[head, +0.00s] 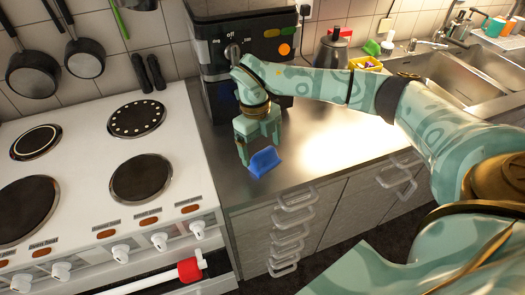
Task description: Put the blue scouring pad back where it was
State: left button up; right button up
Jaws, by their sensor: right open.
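The blue scouring pad (264,162) is near the front edge of the steel worktop, in front of the black coffee machine. It looks tilted. My right gripper (259,152) points down just behind and above the pad, with its fingers apart. I cannot tell whether the fingertips touch the pad. The gripper holds nothing that I can see. My left gripper is not in view.
The white cooker (85,190) stands to the left. The black coffee machine (215,70) stands behind the gripper. A yellow container (357,62), a moka pot (333,50) and the sink (440,78) are further right. The worktop (325,140) between is bare.

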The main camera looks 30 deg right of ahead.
jog(key=r, duration=0.5)
jog(key=shift+w+r+p, duration=0.1)
jog(key=shift+w+p, duration=0.3)
jog(key=shift+a, duration=0.1)
